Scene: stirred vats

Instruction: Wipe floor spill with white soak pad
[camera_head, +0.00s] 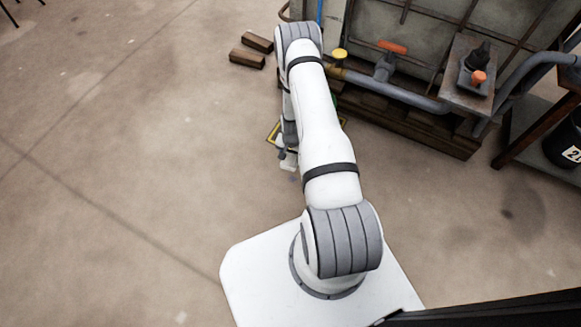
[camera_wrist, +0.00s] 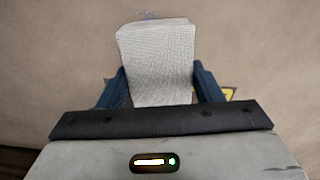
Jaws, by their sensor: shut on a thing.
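The white soak pad (camera_wrist: 158,65) is held between the two dark blue fingers of my gripper (camera_wrist: 160,84) in the wrist view. Its woven face fills the space between the fingers. In the head view my gripper (camera_head: 288,160) hangs low over the floor, left of my arm, with a small pale piece at its end. A faint bluish patch (camera_wrist: 150,15) shows on the floor just beyond the pad's far edge in the wrist view; it may be the spill. I cannot tell whether the pad touches the floor. My arm hides part of the floor there.
A yellow-edged floor marking (camera_head: 273,132) lies beside my gripper. A caged tank (camera_head: 440,30) with an orange-handled valve (camera_head: 392,47) stands on a wooden pallet (camera_head: 420,128) at upper right. Two wooden blocks (camera_head: 247,58) lie at upper left.

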